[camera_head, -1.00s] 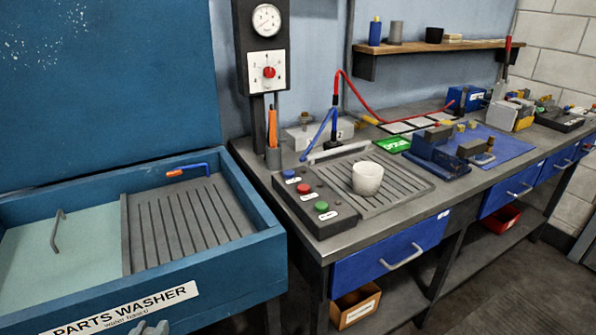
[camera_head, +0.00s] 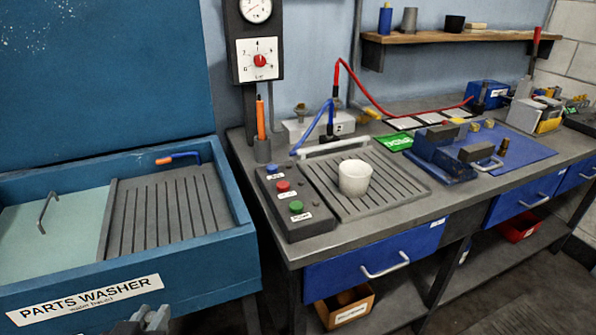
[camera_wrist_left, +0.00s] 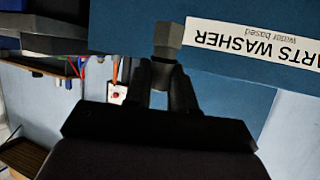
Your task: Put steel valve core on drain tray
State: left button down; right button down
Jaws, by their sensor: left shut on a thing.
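My left gripper (camera_wrist_left: 164,68) is shut on a small grey block-shaped piece, the steel valve core (camera_wrist_left: 168,38), which sticks out past the fingertips in the left wrist view. In the head view the left gripper (camera_head: 148,318) shows only at the bottom edge, in front of the parts washer. A grey ribbed tray (camera_head: 405,190) lies on the bench with a white cup (camera_head: 355,178) standing on it. Another grey ribbed surface (camera_head: 172,215) lies inside the washer. I cannot tell which of the two is the drain tray. My right gripper is not in view.
The blue parts washer (camera_head: 120,292) stands open at left, with a blue-and-orange tool (camera_head: 178,158) inside. A button box (camera_head: 292,203) sits left of the bench tray. A blue vise-like fixture (camera_head: 445,160) stands to its right. The washer's ribbed surface is mostly clear.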

aim_at(375, 168)
jog(key=i+l, duration=0.1)
jog(key=l, duration=0.55)
jog(key=i+l+u, duration=0.1)
jog(key=l, duration=0.6)
jog(key=i+l, duration=0.1)
jog(key=l, duration=0.55)
